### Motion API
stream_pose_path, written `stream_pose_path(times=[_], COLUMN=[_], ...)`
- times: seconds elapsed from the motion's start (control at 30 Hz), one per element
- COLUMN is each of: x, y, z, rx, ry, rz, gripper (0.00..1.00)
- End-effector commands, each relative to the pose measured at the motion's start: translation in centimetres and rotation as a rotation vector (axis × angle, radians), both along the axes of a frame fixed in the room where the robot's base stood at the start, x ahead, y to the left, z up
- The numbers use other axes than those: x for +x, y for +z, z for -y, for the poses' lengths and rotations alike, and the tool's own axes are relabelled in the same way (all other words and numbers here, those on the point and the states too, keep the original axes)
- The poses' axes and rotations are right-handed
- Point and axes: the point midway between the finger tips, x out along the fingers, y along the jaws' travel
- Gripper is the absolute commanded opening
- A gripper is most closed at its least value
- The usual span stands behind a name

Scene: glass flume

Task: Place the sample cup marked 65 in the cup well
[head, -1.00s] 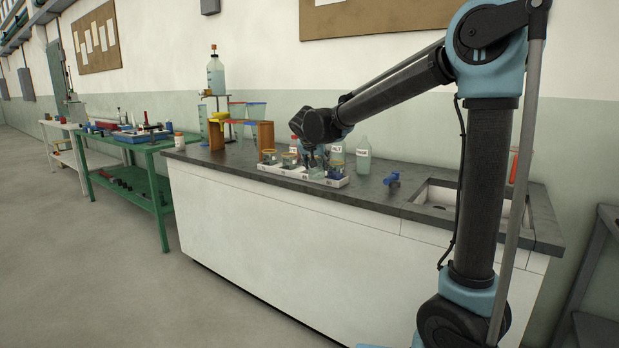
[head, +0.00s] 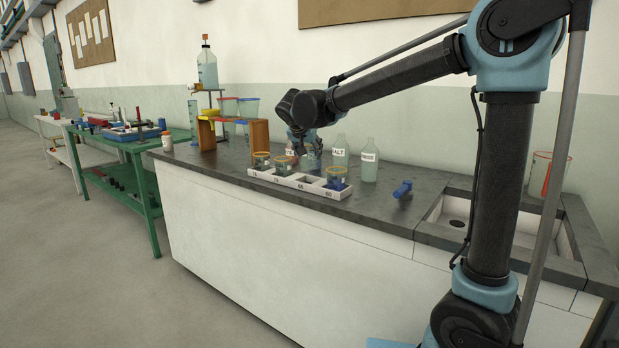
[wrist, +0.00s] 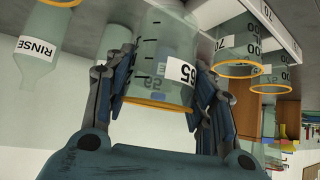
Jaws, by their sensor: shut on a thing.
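My gripper (wrist: 163,62) is shut on the clear sample cup marked 65 (wrist: 160,45), with one finger on each side. The cup has an orange ring and appears upside down in the wrist view. In the head view my gripper (head: 306,143) holds this cup (head: 314,160) just behind the white cup tray (head: 290,186); the exact gap to the counter cannot be told. Other cups stand in the tray: two at the left (head: 262,160) (head: 283,166) and one at the right end (head: 337,178). The place between them is empty. I cannot identify the cup well with certainty.
Clear bottles (head: 370,163) stand behind the tray to the right, close to my gripper. A brown stand (head: 259,134) is left of it. A blue tap-like fitting (head: 403,189) and a sink (head: 458,222) lie right.

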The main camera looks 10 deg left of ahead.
Motion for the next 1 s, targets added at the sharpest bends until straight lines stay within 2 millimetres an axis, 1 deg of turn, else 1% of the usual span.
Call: stream_pose_path(times=[0.03,0.1,0.2,0.37,0.63,0.7,0.87,0.9,0.97,1.0], x=[0.0,-0.1,-0.1,-0.1,-0.1,-0.1,-0.1,-0.1,-0.1,-0.1], y=[-0.9,-1.8,-2.7,-3.5,-6.8,-7.2,-7.2,-7.2,-7.2,-7.1], z=[-0.1,-0.2,-0.2,-0.2,-0.2,-0.2,-0.2,-0.2,-0.2,-0.2], rx=[0.0,0.001,0.0,0.001,0.0,0.0,0.0,0.0,0.0,0.0], ry=[0.001,0.002,0.003,0.004,0.003,0.003,0.003,0.003,0.003,0.003], rz=[0.0,0.0,0.0,0.0,0.0,0.0,0.0,0.0,0.0,0.0], gripper=[0.23,0.23,0.23,0.23,0.23,0.23,0.23,0.57,0.7,0.7])
